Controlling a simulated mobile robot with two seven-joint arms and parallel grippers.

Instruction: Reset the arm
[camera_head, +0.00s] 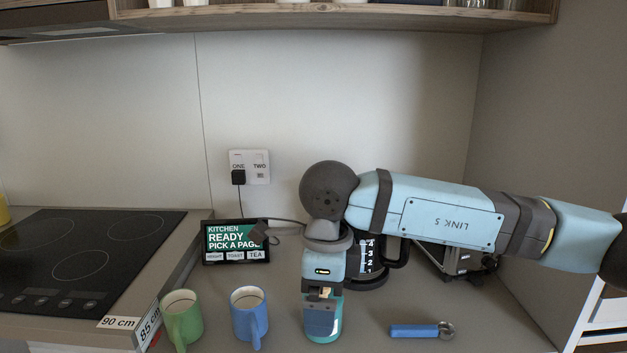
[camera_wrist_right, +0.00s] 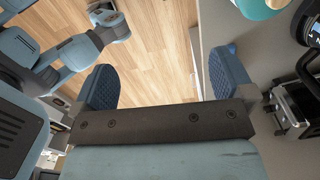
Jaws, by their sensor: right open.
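My right arm (camera_head: 440,215) comes in from the right, runs level above the counter, bends at a dark ball joint and hangs down. Its gripper (camera_head: 321,318) is low over the counter, to the right of the blue mug. In the right wrist view the gripper (camera_wrist_right: 165,78) is open, its two blue ridged fingers wide apart with nothing between them but wooden floor beyond. Another arm of mine (camera_wrist_right: 70,55) shows at the left of that view; whether its gripper is open is unclear. My left arm is not in the head view.
On the counter (camera_head: 375,340) are a green mug (camera_head: 181,318), a blue mug (camera_head: 249,315), a blue-handled tool (camera_head: 415,331), a screen (camera_head: 235,241) and a dark marked jug (camera_head: 368,265), partly behind my arm. A cooktop (camera_head: 80,260) lies left; a shelf (camera_head: 350,18) hangs above.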

